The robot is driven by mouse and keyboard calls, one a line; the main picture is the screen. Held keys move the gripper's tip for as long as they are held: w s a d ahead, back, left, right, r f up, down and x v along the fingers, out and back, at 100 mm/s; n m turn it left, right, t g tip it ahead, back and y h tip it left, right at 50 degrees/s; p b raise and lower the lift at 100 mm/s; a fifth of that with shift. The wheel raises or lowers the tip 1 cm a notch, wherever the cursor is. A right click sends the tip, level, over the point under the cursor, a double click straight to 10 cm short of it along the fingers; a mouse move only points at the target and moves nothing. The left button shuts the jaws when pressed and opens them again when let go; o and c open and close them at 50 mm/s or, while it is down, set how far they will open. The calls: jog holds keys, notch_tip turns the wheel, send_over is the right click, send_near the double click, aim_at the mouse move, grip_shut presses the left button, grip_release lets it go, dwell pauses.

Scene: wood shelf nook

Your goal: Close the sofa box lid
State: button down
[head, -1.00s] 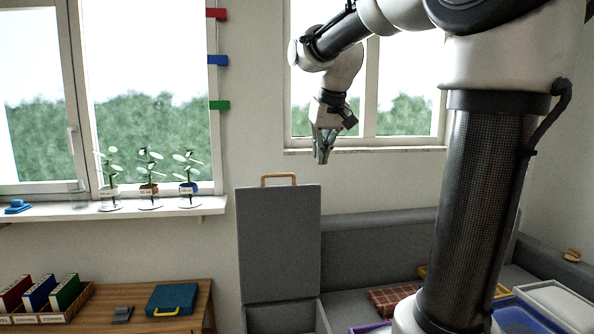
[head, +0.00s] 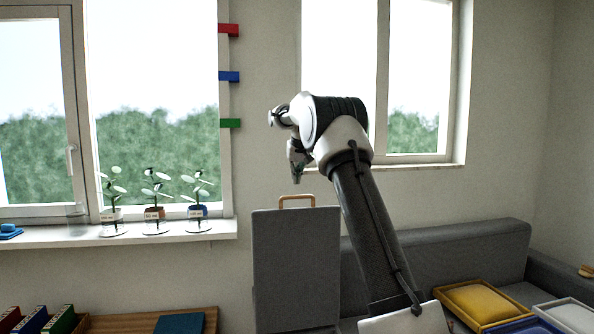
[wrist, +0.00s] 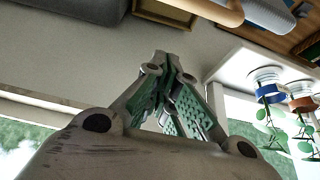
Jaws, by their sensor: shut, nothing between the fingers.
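The sofa box lid (head: 297,265) is a grey padded panel that stands upright, open, in front of the wall at the sofa's left end. Its wooden handle (head: 297,198) is on the top edge. The box under it is below the head view. My gripper (head: 297,178) is just above the handle, apart from it, with its fingers pointing down. In the wrist view my gripper (wrist: 168,58) has its green-padded fingertips together and empty. A tan rounded bar at the top of that view looks like the handle (wrist: 212,9).
The grey sofa (head: 480,250) lies to the right, with a yellow tray (head: 485,302) on it. A windowsill (head: 120,236) with several potted plants is on the left. A wooden cabinet (head: 140,322) with a teal case (head: 180,323) stands below it.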

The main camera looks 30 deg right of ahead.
jog(key=shift+s+a+f, duration=0.1)
jog(key=shift+s+f, duration=0.25)
jog(key=shift+f, duration=0.35)
jog(key=shift+s+a+f, duration=0.1)
jog(key=shift+s+f, duration=0.2)
jog(key=shift+f, duration=0.45)
jog(key=shift+s+a+f, duration=0.1)
jog(key=shift+s+f, duration=0.25)
jog(key=shift+f, duration=0.35)
jog(key=shift+d, duration=0.1)
